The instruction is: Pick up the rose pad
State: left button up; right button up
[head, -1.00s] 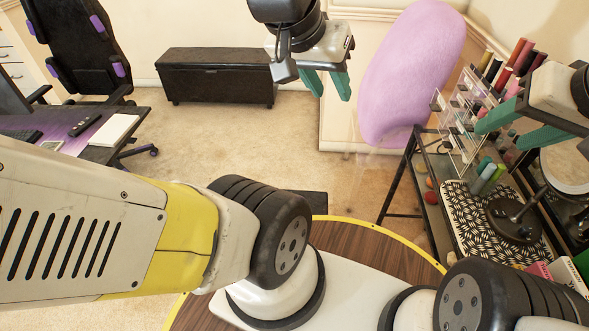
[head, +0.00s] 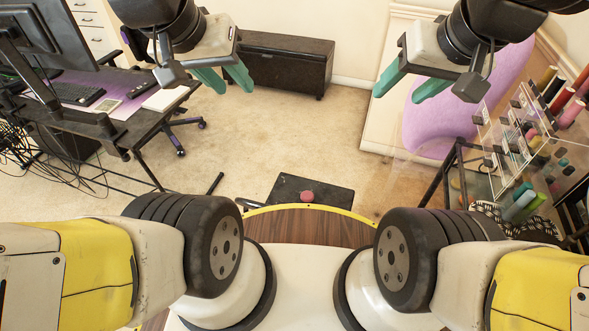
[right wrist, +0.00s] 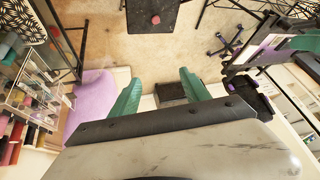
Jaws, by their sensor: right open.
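A small, round, rose-coloured thing (head: 307,196), which looks like the rose pad, lies on a dark flat board (head: 285,190) on the floor, just beyond the round wooden top in front of me. It also shows at the top of the right wrist view (right wrist: 156,19). My left gripper (head: 226,82) is raised at the upper left, its green fingers apart and empty. My right gripper (head: 406,90) is raised at the upper right; its green fingers are open and empty, also in the right wrist view (right wrist: 160,84). Both grippers are well away from the rose thing.
A desk (head: 125,130) with monitor and keyboard stands left, with cables hanging below. A black bench (head: 285,65) is at the back. A purple padded piece (head: 430,125) and a rack of bottles (head: 530,150) stand right. The carpet (head: 260,150) between is mostly clear.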

aim_at(307, 196)
jog(key=k+j+z, duration=0.1)
jog(key=j, duration=0.3)
jog(key=k+j+z, duration=0.15)
jog(key=j, duration=0.25)
jog(key=k+j+z, duration=0.1)
jog(key=j, duration=0.25)
jog(key=k+j+z, duration=0.1)
jog(key=j, duration=0.25)
jog(key=j+z, duration=0.2)
jog(key=j, duration=0.2)
jog(key=k+j+z, duration=0.2)
jog(key=j, duration=0.2)
jog(key=j+z, duration=0.2)
jog(key=j, duration=0.25)
jog(key=i+j+z, duration=0.35)
jog(key=j, duration=0.3)
jog(key=i+j+z, duration=0.15)
jog(key=j, duration=0.2)
jog(key=i+j, duration=0.2)
jog(key=i+z, duration=0.05)
